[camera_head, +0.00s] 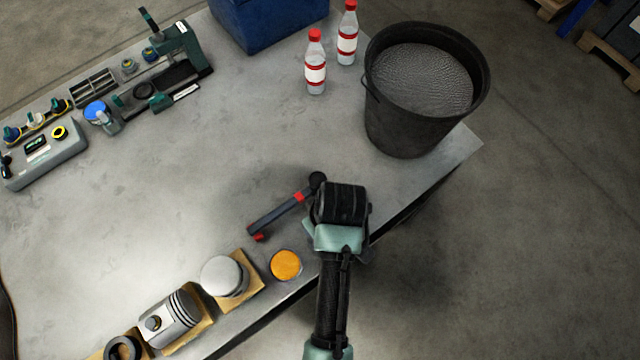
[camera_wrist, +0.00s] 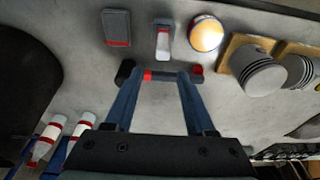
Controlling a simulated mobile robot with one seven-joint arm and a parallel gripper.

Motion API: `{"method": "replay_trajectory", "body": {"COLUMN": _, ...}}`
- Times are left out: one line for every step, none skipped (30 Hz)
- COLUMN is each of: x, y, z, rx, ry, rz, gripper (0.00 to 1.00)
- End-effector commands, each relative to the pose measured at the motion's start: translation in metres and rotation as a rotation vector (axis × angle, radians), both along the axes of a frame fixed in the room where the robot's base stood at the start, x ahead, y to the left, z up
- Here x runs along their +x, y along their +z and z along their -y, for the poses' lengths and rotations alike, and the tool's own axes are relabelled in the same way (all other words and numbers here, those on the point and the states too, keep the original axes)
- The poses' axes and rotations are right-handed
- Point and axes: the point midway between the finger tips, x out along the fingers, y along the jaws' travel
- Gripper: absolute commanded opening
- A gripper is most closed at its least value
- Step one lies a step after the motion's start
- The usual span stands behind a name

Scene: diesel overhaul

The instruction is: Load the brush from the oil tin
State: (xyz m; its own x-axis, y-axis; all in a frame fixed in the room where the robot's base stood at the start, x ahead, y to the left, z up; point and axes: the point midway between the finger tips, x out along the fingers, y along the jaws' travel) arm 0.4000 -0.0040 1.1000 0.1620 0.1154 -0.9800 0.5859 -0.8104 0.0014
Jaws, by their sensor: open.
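The brush (camera_head: 285,211) lies on the table, with a dark handle, red bands and a round black head. The oil tin (camera_head: 285,265), a small round tin with an orange-yellow top, stands in front of it near the table edge. My gripper (camera_head: 340,204) is to the right of the brush, its fingers hidden in the head view. In the wrist view my gripper (camera_wrist: 158,76) is open and empty. The brush (camera_wrist: 165,77) lies crosswise at its fingertips; I cannot tell whether they touch it. The oil tin (camera_wrist: 206,33) is beyond, to the upper right.
A piston (camera_head: 170,318) and another on wooden blocks stand left of the tin. A black bucket (camera_head: 408,125) and bottles (camera_head: 316,62) stand at the back. The wrist view shows a grey red-edged block (camera_wrist: 117,27) and a pale red-tipped piece (camera_wrist: 163,40). The table's middle is clear.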

Motion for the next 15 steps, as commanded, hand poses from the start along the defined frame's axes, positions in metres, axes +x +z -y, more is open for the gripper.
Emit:
{"method": "replay_trajectory", "body": {"x": -0.002, "y": 0.000, "z": 0.000, "rx": 0.002, "ry": 0.002, "rz": -0.007, "gripper": 0.55}}
{"method": "replay_trajectory", "body": {"x": -0.003, "y": -0.001, "z": 0.000, "rx": 0.002, "ry": 0.003, "rz": -0.009, "gripper": 0.55}}
{"method": "replay_trajectory", "body": {"x": -0.003, "y": -0.003, "z": -0.001, "rx": 0.001, "ry": 0.003, "rz": -0.009, "gripper": 0.55}}
{"method": "replay_trajectory", "body": {"x": -0.003, "y": -0.005, "z": -0.001, "rx": 0.002, "ry": 0.003, "rz": -0.009, "gripper": 0.55}}
{"method": "replay_trajectory", "body": {"x": -0.003, "y": -0.007, "z": 0.000, "rx": 0.002, "ry": 0.003, "rz": -0.009, "gripper": 0.55}}
{"method": "replay_trajectory", "body": {"x": -0.003, "y": -0.009, "z": 0.000, "rx": 0.001, "ry": 0.003, "rz": -0.008, "gripper": 0.55}}
{"method": "replay_trajectory", "body": {"x": -0.002, "y": -0.011, "z": 0.000, "rx": 0.002, "ry": 0.003, "rz": -0.007, "gripper": 0.55}}
{"method": "replay_trajectory", "body": {"x": -0.002, "y": -0.013, "z": 0.000, "rx": 0.002, "ry": 0.003, "rz": -0.007, "gripper": 0.55}}
{"method": "replay_trajectory", "body": {"x": -0.002, "y": -0.017, "z": 0.000, "rx": 0.002, "ry": 0.002, "rz": -0.007, "gripper": 0.55}}
{"method": "replay_trajectory", "body": {"x": -0.002, "y": -0.019, "z": 0.000, "rx": 0.001, "ry": 0.002, "rz": -0.007, "gripper": 0.55}}
{"method": "replay_trajectory", "body": {"x": -0.002, "y": -0.022, "z": 0.000, "rx": 0.001, "ry": 0.002, "rz": -0.007, "gripper": 0.55}}
{"method": "replay_trajectory", "body": {"x": -0.002, "y": -0.027, "z": 0.000, "rx": 0.001, "ry": 0.002, "rz": -0.006, "gripper": 0.55}}
{"method": "replay_trajectory", "body": {"x": -0.002, "y": -0.030, "z": 0.000, "rx": 0.001, "ry": 0.002, "rz": -0.006, "gripper": 0.55}}
{"method": "replay_trajectory", "body": {"x": -0.002, "y": -0.034, "z": 0.000, "rx": 0.001, "ry": 0.002, "rz": -0.005, "gripper": 0.55}}
{"method": "replay_trajectory", "body": {"x": -0.002, "y": -0.039, "z": 0.000, "rx": 0.001, "ry": 0.002, "rz": -0.005, "gripper": 0.55}}
